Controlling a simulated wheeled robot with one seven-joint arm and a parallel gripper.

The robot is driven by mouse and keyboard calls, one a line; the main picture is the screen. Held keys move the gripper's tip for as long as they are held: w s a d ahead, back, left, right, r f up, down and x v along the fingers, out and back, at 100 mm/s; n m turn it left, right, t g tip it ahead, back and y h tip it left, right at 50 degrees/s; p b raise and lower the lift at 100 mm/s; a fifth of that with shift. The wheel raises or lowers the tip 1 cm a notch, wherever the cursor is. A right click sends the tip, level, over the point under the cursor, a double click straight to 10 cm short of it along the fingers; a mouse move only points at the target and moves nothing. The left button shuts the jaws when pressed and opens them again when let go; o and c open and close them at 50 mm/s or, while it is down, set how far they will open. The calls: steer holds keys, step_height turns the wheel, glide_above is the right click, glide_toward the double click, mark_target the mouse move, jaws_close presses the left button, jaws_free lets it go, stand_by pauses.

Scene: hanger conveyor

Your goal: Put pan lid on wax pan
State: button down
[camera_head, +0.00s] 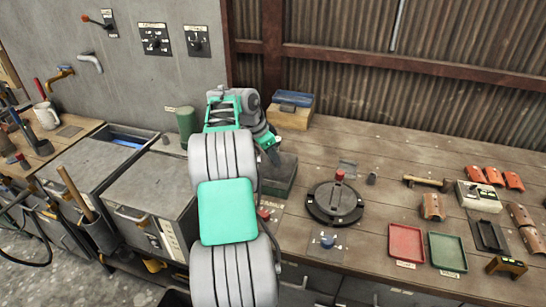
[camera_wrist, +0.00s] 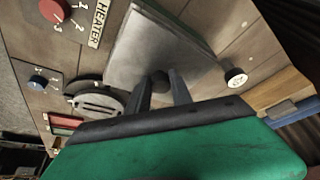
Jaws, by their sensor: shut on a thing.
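The pan lid (camera_wrist: 140,48) is a flat grey metal plate with a small dark knob in the wrist view. My gripper (camera_wrist: 163,82) has its two dark fingers closed around that knob. In the head view my gripper (camera_head: 271,152) is partly hidden by my arm, over a dark box-shaped pan (camera_head: 280,184) on the bench. The lid's plate lies over or close above the pan. I cannot tell whether it rests on the rim. The pan's inside is hidden.
A red heater knob (camera_wrist: 54,10) and a blue knob (camera_head: 327,241) are on the bench. A round black device (camera_head: 335,205) stands right of the pan. A wood-and-blue box (camera_head: 290,111) is behind. Red (camera_head: 406,243) and green (camera_head: 447,252) trays lie at right.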

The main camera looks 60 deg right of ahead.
steer(key=shift+f, duration=0.35)
stand_by(0.6)
steer(key=c, duration=1.4)
jaws_free()
steer(key=shift+o, duration=0.2)
steer(key=o, duration=0.5)
steer(key=shift+o, duration=0.2)
steer(key=v, duration=0.8)
steer(key=shift+p, duration=0.4)
steer(key=shift+s, duration=0.1)
